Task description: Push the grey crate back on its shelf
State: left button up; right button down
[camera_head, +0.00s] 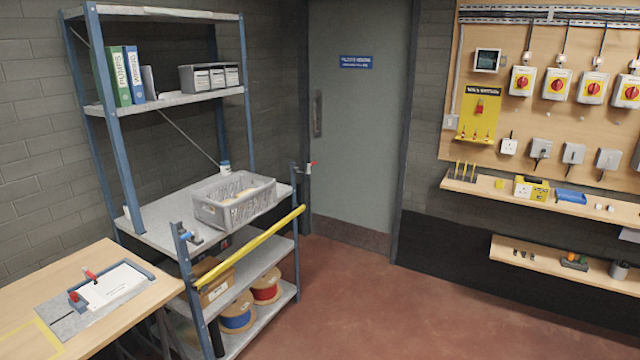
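The grey crate (232,214) is an open, slotted plastic box on the middle shelf (165,238) of a blue-posted rack. It sits toward the shelf's right part, and its front side is at or near the shelf's front edge; I cannot tell whether it overhangs. Some pale and yellowish items lie inside it. Bare shelf shows to its left. A yellow bar (250,247) runs across the rack's front, lower than the crate, between two short blue posts. Neither of my grippers is in view.
A wooden table (120,315) with a clipboard stands at the lower left. Below the crate are a cardboard box (215,288) and cable reels (238,315). A grey door (358,120) stands behind. The red floor (400,300) is clear.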

aim_at(222, 219)
jog(key=i+u, duration=0.15)
jog(key=i, duration=0.5)
jog(key=i+l+u, duration=0.1)
jog(key=i, duration=0.55)
jog(key=i+l+u, duration=0.15)
jog(key=i+l, duration=0.15)
jog(key=i, duration=0.3)
